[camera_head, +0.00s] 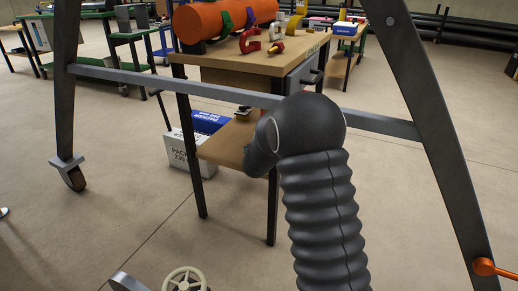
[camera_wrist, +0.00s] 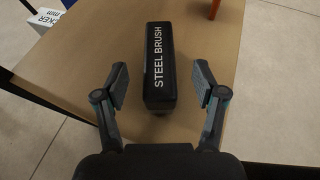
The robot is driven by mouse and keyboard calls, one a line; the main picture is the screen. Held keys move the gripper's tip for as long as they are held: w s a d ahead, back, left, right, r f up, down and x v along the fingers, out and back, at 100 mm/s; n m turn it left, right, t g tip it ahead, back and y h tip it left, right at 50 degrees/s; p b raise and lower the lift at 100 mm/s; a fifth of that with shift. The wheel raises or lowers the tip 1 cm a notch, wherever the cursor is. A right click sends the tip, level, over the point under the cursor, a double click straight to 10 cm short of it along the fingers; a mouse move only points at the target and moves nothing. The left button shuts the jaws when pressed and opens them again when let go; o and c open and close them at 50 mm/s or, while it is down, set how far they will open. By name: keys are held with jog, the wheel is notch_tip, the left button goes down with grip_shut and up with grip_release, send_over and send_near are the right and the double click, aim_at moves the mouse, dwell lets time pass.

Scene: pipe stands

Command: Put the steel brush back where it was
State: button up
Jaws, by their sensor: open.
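The steel brush (camera_wrist: 159,65) is a black block with white "STEEL BRUSH" lettering. In the wrist view it lies on a brown wooden board (camera_wrist: 100,45). My gripper (camera_wrist: 161,88) is open, with one finger on each side of the brush's near end. Gaps show between both fingers and the brush. Whether the brush touches anything besides the board cannot be told.
A grey steel frame (camera_head: 238,93) crosses in front of the workbench (camera_head: 245,62), which bears an orange pipe (camera_head: 222,17) and red clamps (camera_head: 262,43). A white box (camera_head: 188,155) stands on the floor beside the bench. Open floor lies to the left.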

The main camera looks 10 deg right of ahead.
jog(key=shift+v, duration=1.9)
